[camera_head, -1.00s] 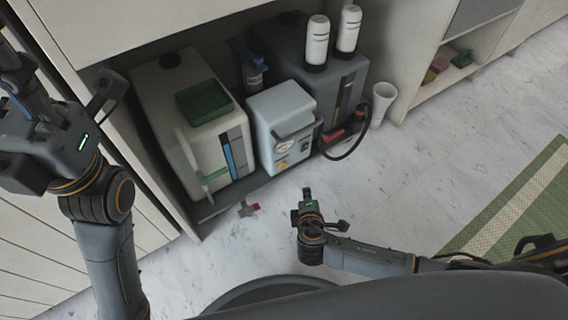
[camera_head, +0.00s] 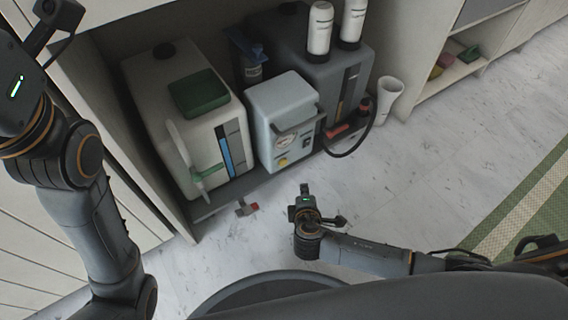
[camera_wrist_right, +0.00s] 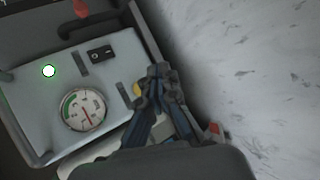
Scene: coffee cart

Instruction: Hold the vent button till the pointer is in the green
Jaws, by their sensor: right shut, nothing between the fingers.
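The pale blue box (camera_head: 268,112) stands on the low shelf, its front turned toward me. In the right wrist view its panel carries a round gauge (camera_wrist_right: 84,109) with a green band along the left and top of the dial. A red pointer is visible near the dial's middle; its exact reading is too small to tell. A yellow button (camera_wrist_right: 137,89) sits beside the fingertips; a vent label cannot be read. My right gripper (camera_head: 305,188) is shut and empty, in front of the box; it also shows in the wrist view (camera_wrist_right: 162,72). Contact with the button cannot be told. My left gripper's fingers are out of view.
A white tank (camera_head: 190,120) with a green block stands left of the box, a dark machine (camera_head: 325,75) with white bottles right of it. A white cup (camera_head: 388,98) and a black hose are further right. The floor is open.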

